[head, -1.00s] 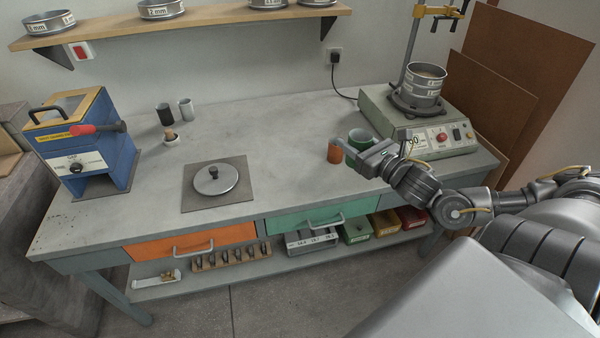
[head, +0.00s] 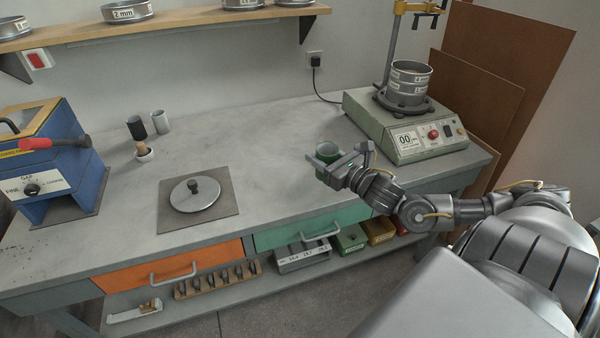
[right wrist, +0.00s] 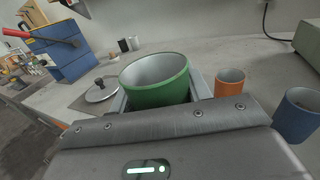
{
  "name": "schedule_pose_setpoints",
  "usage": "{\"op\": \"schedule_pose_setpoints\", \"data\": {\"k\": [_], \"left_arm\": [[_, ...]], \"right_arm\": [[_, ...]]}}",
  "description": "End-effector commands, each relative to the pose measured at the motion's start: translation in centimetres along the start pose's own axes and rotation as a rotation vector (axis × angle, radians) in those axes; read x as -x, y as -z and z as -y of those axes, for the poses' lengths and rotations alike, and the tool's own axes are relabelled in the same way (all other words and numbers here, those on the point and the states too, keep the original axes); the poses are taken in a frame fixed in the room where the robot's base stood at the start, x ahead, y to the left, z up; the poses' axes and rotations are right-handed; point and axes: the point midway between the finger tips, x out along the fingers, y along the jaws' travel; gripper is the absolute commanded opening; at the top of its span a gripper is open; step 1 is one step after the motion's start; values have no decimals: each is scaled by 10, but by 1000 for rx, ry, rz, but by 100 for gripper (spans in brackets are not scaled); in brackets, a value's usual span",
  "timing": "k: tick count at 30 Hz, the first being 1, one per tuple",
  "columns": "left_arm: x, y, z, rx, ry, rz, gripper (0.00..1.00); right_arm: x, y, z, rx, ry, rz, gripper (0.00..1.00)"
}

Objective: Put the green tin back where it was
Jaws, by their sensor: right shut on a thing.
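The green tin (head: 327,151) is an open-topped, empty-looking cup, held upright between the jaws of my right gripper (head: 323,166) over the right half of the bench. In the right wrist view the green tin (right wrist: 160,88) fills the space between the fingers, its pale inside showing. I cannot tell whether its base touches the bench. My left gripper is not in view.
Orange tin (right wrist: 229,82) and blue tin (right wrist: 296,115) stand right of the green tin in the wrist view, hidden in the head view. A sieve shaker (head: 408,125) stands back right. A lidded mat (head: 225,207), two cups and a blue machine (head: 50,165) are left. Mid-bench is clear.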

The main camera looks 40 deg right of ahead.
Motion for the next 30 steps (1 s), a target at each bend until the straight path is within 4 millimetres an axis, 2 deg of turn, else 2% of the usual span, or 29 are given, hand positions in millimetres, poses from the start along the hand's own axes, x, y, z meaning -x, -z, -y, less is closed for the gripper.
{"op": "schedule_pose_setpoints", "data": {"k": [8, 9, 12, 15, 18, 25, 30], "left_arm": [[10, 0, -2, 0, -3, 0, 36], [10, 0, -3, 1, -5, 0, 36], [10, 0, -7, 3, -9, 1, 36], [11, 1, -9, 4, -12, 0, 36], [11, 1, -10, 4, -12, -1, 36], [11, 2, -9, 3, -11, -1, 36], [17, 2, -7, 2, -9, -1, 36]], "right_arm": [[-61, 23, 5, -4, 9, 4, 19], [-67, 35, 5, -3, 9, 0, 19], [-82, 54, 6, -3, 9, -1, 19], [-93, 68, 6, -2, 7, 0, 19], [-98, 76, 7, 0, 7, -1, 19], [-103, 82, 7, 0, 7, 0, 19], [-106, 104, 7, -1, 8, -4, 19]]}}
